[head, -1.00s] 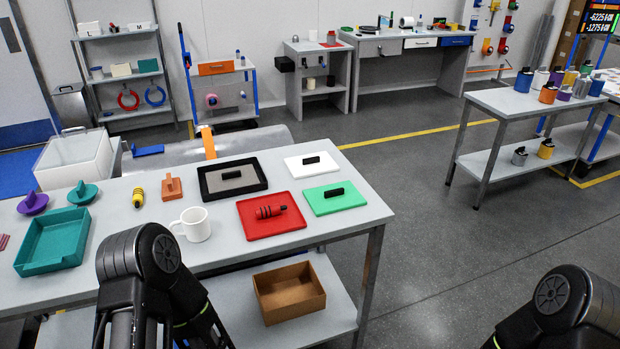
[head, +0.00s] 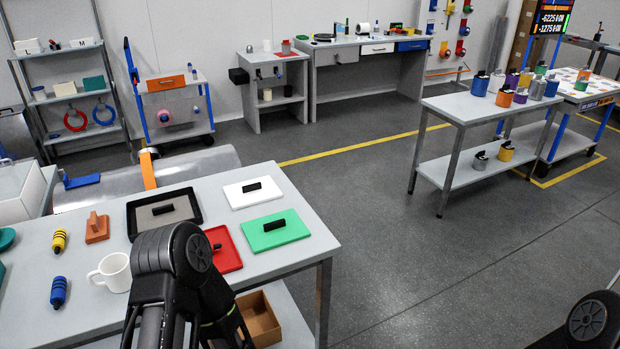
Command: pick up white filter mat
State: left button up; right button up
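The white filter mat (head: 262,199) is a flat white plate with a short black grip block on top. It lies on the grey table (head: 310,242) near its far right corner in the head view, with nothing covering it. My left arm rises from the bottom of the view in front of the table. Its upper link stands nearer than the mat and partly hides the red mat. Only dark links of my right arm show at the bottom right corner. Neither gripper's fingers are visible.
Next to the white mat lie a green mat (head: 291,237), a red mat (head: 229,259) and a black-framed grey tray (head: 192,194). A white mug (head: 115,273), yellow (head: 59,241) and blue (head: 58,292) cylinders stand left. A cardboard box (head: 265,325) sits below. Floor to the right is open.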

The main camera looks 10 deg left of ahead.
aim_at(257, 191)
jog(key=i+l+z, duration=0.2)
jog(key=z, duration=0.2)
jog(key=i+l+z, duration=0.1)
jog(key=i+z, duration=0.7)
jog(key=i+u, duration=0.3)
jog(key=i+l+u, duration=0.2)
jog(key=i+u, duration=0.45)
jog(key=u, duration=0.15)
jog(key=i+u, duration=0.25)
jog(key=u, duration=0.25)
jog(key=i+l+u, duration=0.2)
jog(key=u, duration=0.25)
jog(key=i+l+u, duration=0.25)
jog(key=u, duration=0.25)
